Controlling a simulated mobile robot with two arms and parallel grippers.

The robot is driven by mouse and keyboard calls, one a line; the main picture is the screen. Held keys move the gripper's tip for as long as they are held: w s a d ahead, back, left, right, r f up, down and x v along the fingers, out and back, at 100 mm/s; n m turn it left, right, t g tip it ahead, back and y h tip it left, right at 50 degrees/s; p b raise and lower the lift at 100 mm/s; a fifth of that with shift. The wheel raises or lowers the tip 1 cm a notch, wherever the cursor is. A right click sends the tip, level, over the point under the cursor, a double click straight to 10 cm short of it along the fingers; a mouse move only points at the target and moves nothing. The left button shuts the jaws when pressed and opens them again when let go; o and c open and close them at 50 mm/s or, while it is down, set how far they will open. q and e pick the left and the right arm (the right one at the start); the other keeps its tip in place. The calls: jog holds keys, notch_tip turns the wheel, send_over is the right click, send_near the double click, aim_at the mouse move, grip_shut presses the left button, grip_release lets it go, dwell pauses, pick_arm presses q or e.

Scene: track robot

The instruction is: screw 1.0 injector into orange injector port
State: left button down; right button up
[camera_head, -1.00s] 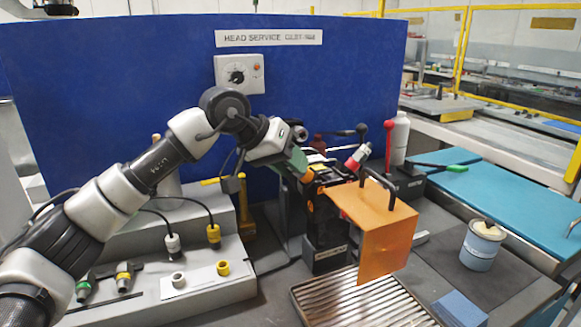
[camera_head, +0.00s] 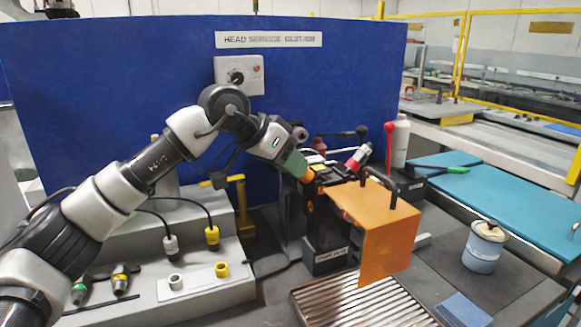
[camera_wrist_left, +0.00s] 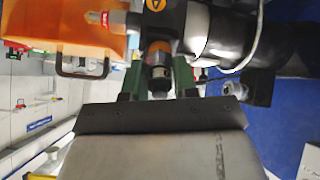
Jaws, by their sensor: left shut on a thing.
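My left gripper (camera_head: 301,170) is in the middle of the head view, at the top of the black print head block (camera_head: 326,222). In the left wrist view its green fingers (camera_wrist_left: 158,80) are shut on a dark cylindrical injector (camera_wrist_left: 158,72) with an orange band. The injector points at the block; its far end is too blurred to tell whether it sits in the port. An orange ring mark (camera_wrist_left: 155,4) shows on the block beyond it. In the head view the fingers mostly hide the injector and port. My right gripper is not in view.
An orange plate with a handle (camera_head: 378,222) stands right of the block, above a slatted tray (camera_head: 362,300). A lidded tin (camera_head: 483,246) and a blue cloth (camera_head: 463,309) are at right.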

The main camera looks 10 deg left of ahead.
pick_arm(q)
jog(key=c, duration=0.8)
grip_release()
jog(key=shift+c, duration=0.8)
